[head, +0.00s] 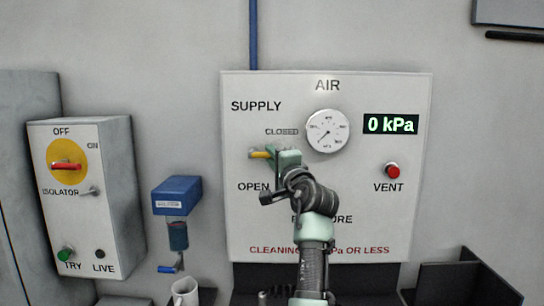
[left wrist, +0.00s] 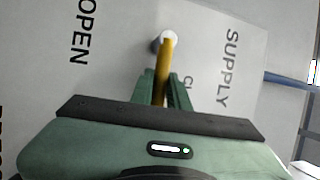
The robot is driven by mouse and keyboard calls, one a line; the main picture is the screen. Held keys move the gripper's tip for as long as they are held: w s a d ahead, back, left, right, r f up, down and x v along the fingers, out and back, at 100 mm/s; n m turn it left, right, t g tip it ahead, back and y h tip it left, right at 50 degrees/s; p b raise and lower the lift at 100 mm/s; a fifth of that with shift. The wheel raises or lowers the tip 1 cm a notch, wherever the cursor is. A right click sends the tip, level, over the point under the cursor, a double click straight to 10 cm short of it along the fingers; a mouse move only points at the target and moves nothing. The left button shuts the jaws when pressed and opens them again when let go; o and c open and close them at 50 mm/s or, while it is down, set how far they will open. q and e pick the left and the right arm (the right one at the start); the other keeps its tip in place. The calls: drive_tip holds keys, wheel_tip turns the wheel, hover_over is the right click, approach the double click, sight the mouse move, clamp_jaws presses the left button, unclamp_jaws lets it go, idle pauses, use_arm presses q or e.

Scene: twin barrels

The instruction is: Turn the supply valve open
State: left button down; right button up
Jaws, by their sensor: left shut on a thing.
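The supply valve has a yellow lever (head: 259,154) on the AIR panel (head: 400,215), below the CLOSED label (head: 282,131) and above the OPEN label (head: 253,187). The lever lies about level, running from its pivot at left towards the right. My left gripper (head: 276,157) is shut on it and hides much of it in the head view. In the left wrist view, the yellow lever (left wrist: 162,72) runs from the round pivot down between the green fingers (left wrist: 163,92). The display (head: 390,124) reads 0 kPa. My right gripper is out of view.
A gauge (head: 327,131) sits right of the valve, and a red VENT button (head: 392,169) farther right. An isolator box (head: 85,195) and a blue unit (head: 177,196) are on the left. A white mug (head: 185,292) and dark bins (head: 465,280) stand below.

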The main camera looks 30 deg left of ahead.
use_arm(q)
drive_tip(key=shift+r, duration=0.2)
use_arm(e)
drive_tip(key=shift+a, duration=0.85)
